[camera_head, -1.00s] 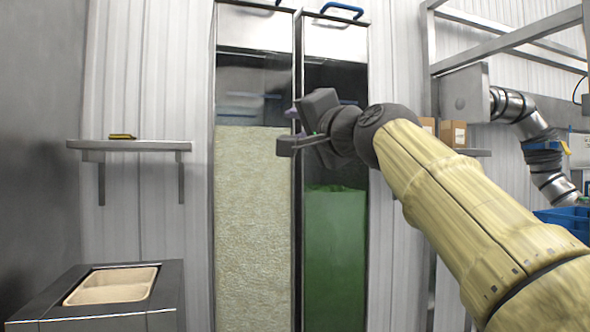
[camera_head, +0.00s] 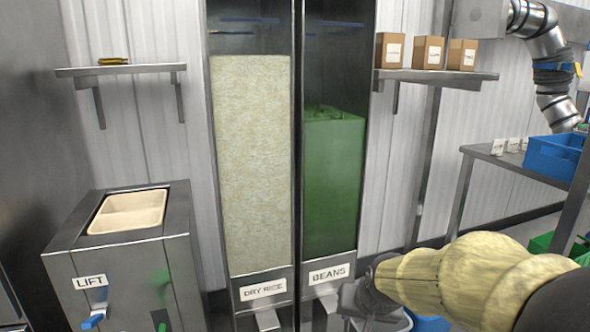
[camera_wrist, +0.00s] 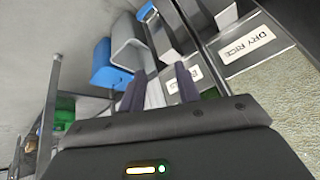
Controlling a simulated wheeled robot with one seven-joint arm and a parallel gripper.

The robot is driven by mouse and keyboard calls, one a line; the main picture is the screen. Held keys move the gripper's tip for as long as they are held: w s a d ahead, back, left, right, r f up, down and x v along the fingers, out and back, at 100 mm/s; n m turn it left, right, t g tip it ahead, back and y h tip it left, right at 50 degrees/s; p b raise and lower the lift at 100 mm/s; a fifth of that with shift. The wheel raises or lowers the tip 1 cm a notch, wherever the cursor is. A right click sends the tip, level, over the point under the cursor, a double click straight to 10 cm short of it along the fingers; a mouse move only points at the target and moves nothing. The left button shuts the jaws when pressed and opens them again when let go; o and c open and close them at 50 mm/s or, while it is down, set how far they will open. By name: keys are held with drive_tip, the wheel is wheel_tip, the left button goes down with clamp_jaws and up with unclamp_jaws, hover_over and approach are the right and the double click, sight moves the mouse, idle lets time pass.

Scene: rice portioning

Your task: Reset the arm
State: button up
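My arm, in a yellow sleeve, reaches in from the lower right of the head view. My gripper (camera_head: 362,302) is low in front of the beans dispenser (camera_head: 333,180), its fingers hard to make out there. In the wrist view, the two dark fingers of my gripper (camera_wrist: 158,86) stand apart, with nothing clearly held between them. The dry rice dispenser (camera_head: 252,165) stands left of the beans dispenser. Its label (camera_wrist: 250,46) shows at the upper right of the wrist view.
A metal lift cabinet (camera_head: 125,265) with a beige tray (camera_head: 128,211) stands at the left. A right shelf (camera_head: 436,76) holds brown boxes; a left shelf (camera_head: 120,70) holds a small yellow item. A blue crate (camera_head: 553,157) sits on a table at right.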

drive_tip(key=s+d+f+n+g+p, duration=0.25)
drive_tip(key=s+f, duration=0.35)
drive_tip(key=s, duration=0.6)
wheel_tip(320, 180, up, 38)
drive_tip(key=p, duration=3.7)
drive_tip(key=shift+w+g+h+p, duration=0.3)
drive_tip(key=shift+g+h, duration=0.05)
drive_tip(key=shift+h, duration=0.05)
drive_tip(key=shift+f+m, duration=0.2)
drive_tip(key=shift+m, duration=0.05)
